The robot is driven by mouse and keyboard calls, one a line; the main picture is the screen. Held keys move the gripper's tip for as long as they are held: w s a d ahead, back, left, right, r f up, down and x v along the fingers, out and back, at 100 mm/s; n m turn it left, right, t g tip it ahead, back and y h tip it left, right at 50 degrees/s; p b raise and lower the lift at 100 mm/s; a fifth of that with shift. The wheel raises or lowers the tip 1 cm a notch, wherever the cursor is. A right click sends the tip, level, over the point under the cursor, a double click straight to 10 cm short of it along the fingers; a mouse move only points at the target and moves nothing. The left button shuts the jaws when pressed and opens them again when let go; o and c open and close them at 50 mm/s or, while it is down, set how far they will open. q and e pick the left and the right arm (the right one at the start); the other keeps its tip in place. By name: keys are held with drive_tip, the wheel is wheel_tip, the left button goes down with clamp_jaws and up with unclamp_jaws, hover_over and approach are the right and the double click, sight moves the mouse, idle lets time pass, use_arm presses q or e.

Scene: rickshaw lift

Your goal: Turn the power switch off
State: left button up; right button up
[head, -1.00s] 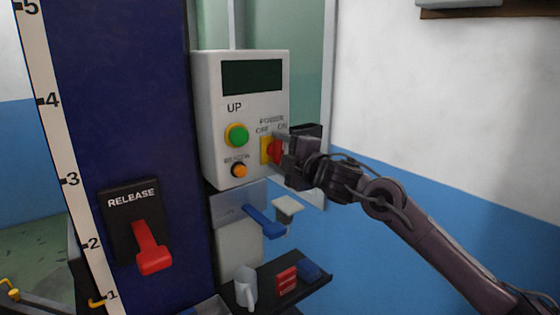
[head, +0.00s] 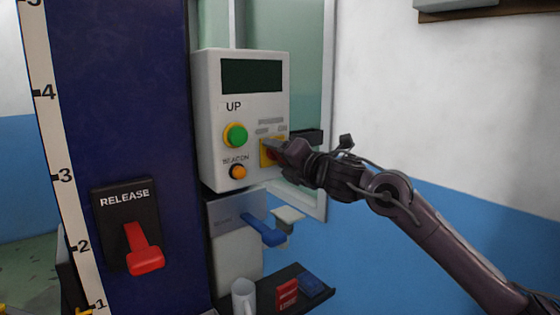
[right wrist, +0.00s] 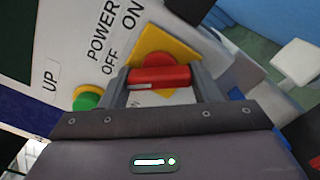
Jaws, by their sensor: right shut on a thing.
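The power switch is a red knob (right wrist: 160,77) on a yellow plate (right wrist: 180,45), on the front of a white control box (head: 215,120). The labels POWER, OFF and ON are printed beside it. In the right wrist view the knob's red bar lies between my two fingers. My right gripper (head: 278,150) is shut on the knob and hides most of it in the head view; the yellow plate shows at its left. Which label the knob points to cannot be told. My left gripper is not in view.
A green UP button (head: 236,135) and an orange beacon button (head: 238,172) sit left of the switch. Below are a blue lever (head: 265,232) and a shelf with a mug (head: 244,296). A red release lever (head: 143,250) is on the blue column.

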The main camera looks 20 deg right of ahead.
drive_tip(key=shift+f+n, duration=0.1)
drive_tip(key=shift+n, duration=0.3)
drive_tip(key=o, duration=1)
drive_tip(key=b+v, duration=0.2)
drive_tip(key=v, duration=0.5)
drive_tip(key=shift+s+d, duration=0.15)
drive_tip(key=shift+s, duration=0.2)
